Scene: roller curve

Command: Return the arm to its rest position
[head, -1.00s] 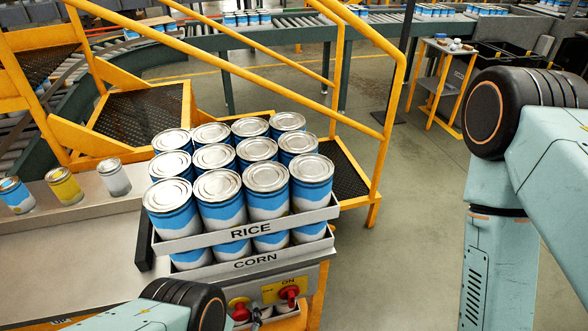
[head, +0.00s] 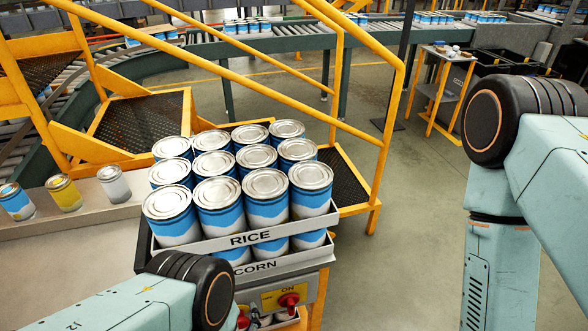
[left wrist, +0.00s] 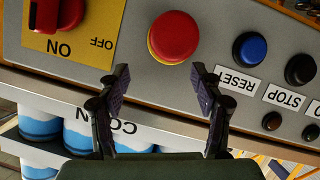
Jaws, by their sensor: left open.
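My left arm's link (head: 160,300) comes in from the lower left in the head view, its dark joint in front of the CORN tray's left part. My left gripper (left wrist: 160,72) shows only in the left wrist view. Its two dark fingers are spread apart with nothing between them. They are in front of a grey control panel (left wrist: 200,85), seen upside down; contact cannot be told. My right arm (head: 500,200) stands at the right of the head view, and its gripper is out of view.
The panel carries a red button (left wrist: 174,37), a blue RESET button (left wrist: 250,49), a black STOP button (left wrist: 300,70) and a red ON/OFF switch (left wrist: 55,14). Blue-white cans (head: 267,195) fill the RICE tray (head: 252,238). Three loose cans (head: 64,192) stand left. Yellow railings (head: 392,130) rise behind.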

